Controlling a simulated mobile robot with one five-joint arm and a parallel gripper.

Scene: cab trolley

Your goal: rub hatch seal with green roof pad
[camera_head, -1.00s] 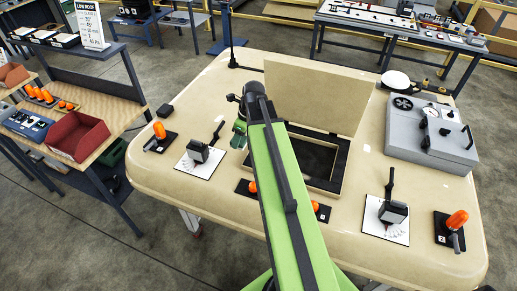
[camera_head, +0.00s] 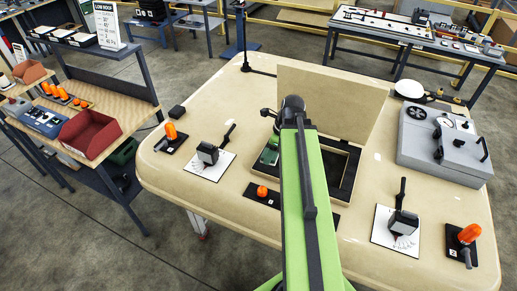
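The roof hatch has its beige lid (camera_head: 335,105) standing open at the back of the cab roof. Its opening has a dark frame, with the black seal (camera_head: 346,184) along the rim. My light green arm crosses the middle of the view and hides part of the opening. My gripper (camera_head: 271,138) points down at the left side of the opening. A darker green block (camera_head: 269,155), which looks like the green roof pad, is directly below it at the left rim. The fingers are too small and hidden to read, and contact with the seal cannot be told.
The beige roof (camera_head: 240,100) also carries levers on white plates (camera_head: 207,164), orange beacons (camera_head: 171,131) and a grey box (camera_head: 445,150) at right. A bench with a red bin (camera_head: 87,134) stands at left. Free roof lies left of the lid.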

